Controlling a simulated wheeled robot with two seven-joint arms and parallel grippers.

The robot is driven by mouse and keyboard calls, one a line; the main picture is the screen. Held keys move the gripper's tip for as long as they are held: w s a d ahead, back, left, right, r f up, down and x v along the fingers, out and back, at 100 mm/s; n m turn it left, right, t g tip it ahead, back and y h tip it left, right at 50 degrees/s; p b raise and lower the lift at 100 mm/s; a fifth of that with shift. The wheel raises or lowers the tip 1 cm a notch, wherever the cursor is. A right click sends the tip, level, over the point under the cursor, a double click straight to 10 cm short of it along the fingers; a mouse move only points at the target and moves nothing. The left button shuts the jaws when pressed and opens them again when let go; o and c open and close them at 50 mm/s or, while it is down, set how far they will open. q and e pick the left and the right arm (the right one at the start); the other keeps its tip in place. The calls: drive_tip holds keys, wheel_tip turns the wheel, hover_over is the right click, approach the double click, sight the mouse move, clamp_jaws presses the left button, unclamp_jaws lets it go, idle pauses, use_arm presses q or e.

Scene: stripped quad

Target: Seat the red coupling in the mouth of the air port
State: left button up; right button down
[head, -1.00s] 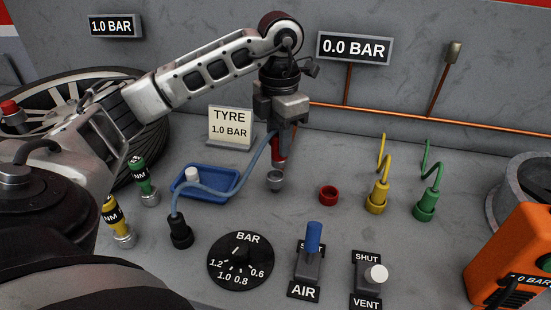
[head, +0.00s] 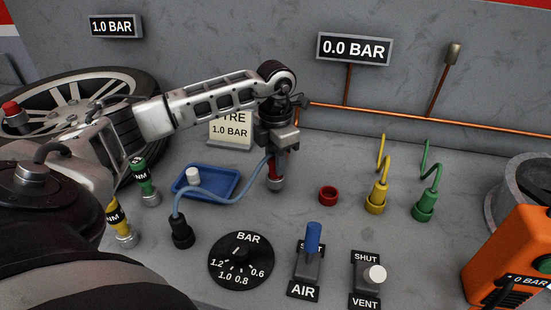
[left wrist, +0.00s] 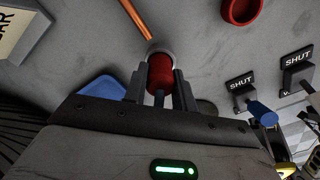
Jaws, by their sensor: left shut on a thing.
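The red coupling (head: 276,170) is held upright in my left gripper (head: 277,156), whose fingers close around it. In the left wrist view the red coupling (left wrist: 160,75) shows between the fingers, and its far end meets a pale metal ring (left wrist: 160,48). In the head view the coupling's lower end is at the mouth of a short grey metal port (head: 276,184), which looks like the air port. I cannot tell how deep it sits. A blue hose (head: 238,193) runs from the coupling to a black fitting (head: 181,231). My right gripper is out of view.
A red ring (head: 328,195) stands empty just right of the port. Yellow (head: 376,203) and green (head: 424,210) fittings stand farther right. A blue tray (head: 213,182) is left. The BAR dial (head: 241,262), AIR lever (head: 313,238) and VENT knob (head: 375,274) are in front.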

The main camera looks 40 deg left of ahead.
use_arm(q)
drive_tip(key=shift+f, duration=0.15)
drive_tip(key=o, duration=1)
wheel_tip(320, 180, up, 12)
drive_tip(key=shift+r, duration=0.2)
